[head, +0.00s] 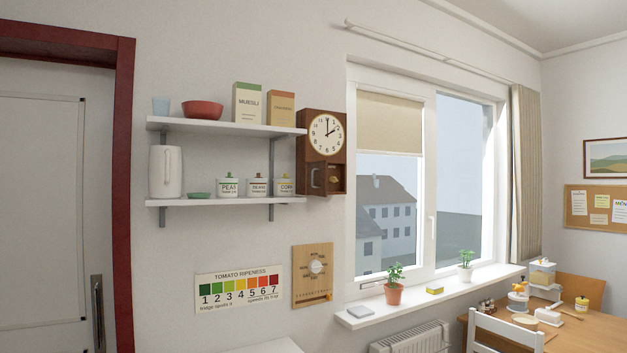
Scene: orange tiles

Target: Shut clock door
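A brown wooden wall clock (313,120) hangs right of the shelves, with a round white face. Below the face is a small compartment. Its clock door (317,179), a small brown panel with a handle, stands open at the compartment's left side. The compartment's inside shows to the right of the door, with a small yellowish thing (334,180) in it. The exact angle of the door is hard to tell at this size. Neither of my grippers is in the head view.
Two white shelves (225,127) with boxes, bowls, a kettle (166,171) and jars end close to the clock's left side. A window (390,175) is on its right. A wooden dial board (312,275) hangs below.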

